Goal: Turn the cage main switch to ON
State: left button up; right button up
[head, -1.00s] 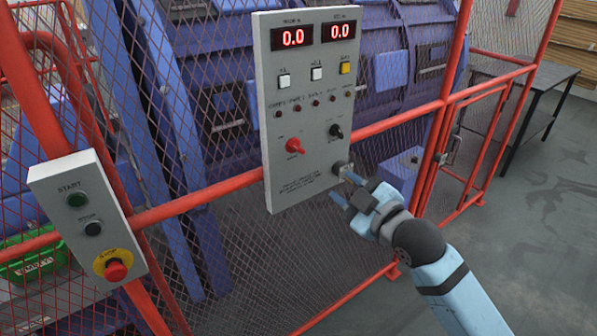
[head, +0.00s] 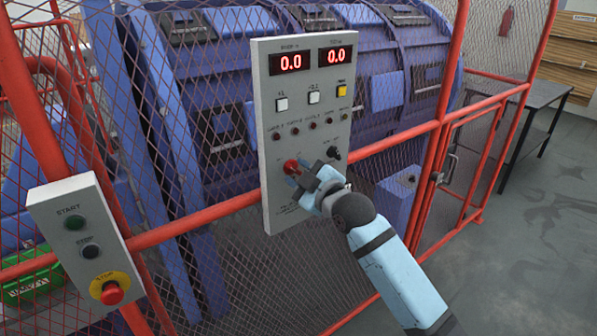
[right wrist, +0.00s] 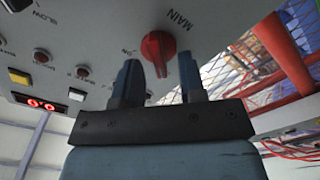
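The cage main switch is a red knob (head: 291,166) low on the grey control panel (head: 280,215) in the head view. In the right wrist view the red knob (right wrist: 158,48) sits beside the label MAIN, with its grip running roughly up and down the picture. I cannot tell its marked position. My right gripper (head: 299,176) is at the panel, just below and right of the knob. In the right wrist view my right gripper (right wrist: 160,75) is open, one finger on each side of the knob, with gaps visible. My left gripper is not in view.
A black knob (head: 333,154) sits right of the red one. Two displays reading 0.0, buttons and lamps are above. A red-framed mesh fence (head: 395,140) stands behind the panel. A start/stop box (head: 85,240) is at left. A dark table (head: 540,100) stands far right.

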jog(key=shift+w+a, duration=0.2)
jog(key=shift+w, duration=0.05)
grip_shut()
